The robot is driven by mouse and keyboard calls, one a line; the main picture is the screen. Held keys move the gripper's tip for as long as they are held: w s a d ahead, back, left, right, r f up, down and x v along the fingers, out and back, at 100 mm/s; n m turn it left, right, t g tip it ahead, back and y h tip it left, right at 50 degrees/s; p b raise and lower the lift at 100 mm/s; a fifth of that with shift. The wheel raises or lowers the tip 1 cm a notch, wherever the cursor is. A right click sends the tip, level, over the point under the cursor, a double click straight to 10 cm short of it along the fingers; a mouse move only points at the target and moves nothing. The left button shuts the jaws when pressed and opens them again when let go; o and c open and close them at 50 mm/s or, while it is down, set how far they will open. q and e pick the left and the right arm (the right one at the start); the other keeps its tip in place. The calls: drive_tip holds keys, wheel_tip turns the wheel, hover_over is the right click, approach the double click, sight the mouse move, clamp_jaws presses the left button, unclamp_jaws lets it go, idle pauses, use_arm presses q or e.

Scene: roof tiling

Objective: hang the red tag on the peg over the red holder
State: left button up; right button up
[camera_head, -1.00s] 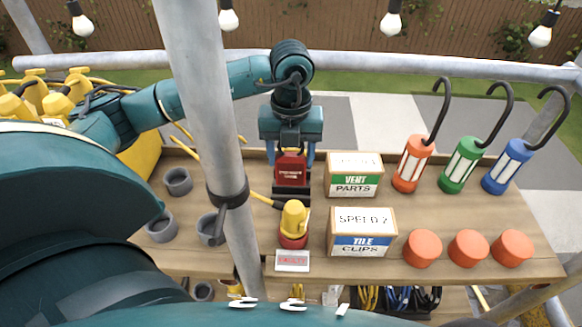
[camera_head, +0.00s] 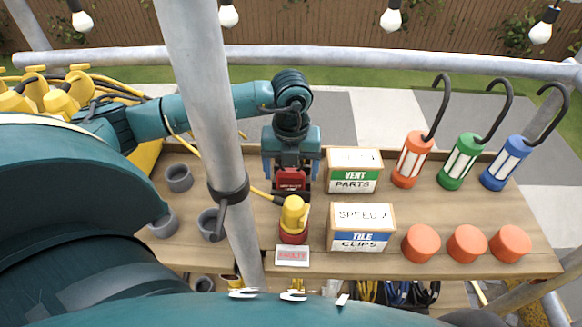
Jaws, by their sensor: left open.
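A small red tag-like piece with pale lettering (camera_head: 291,182) stands in a dark stand at the back of the wooden bench; its upper part is hidden. I cannot make out a peg over the holder. My right gripper is not in view.
Vent-parts (camera_head: 353,171) and tile-clips (camera_head: 360,228) boxes stand close to the right. A grey pole (camera_head: 202,110) rises left of my gripper. Grey cups (camera_head: 179,178) stand at left.

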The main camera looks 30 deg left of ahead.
use_arm(q)
drive_tip(key=shift+f, duration=0.3)
drive_tip(key=r, duration=0.4)
drive_tip(key=r+b, duration=0.1)
drive_tip(key=r, duration=0.8)
drive_tip(key=shift+w+d+r, duration=0.2)
drive_tip(key=shift+d, duration=0.2)
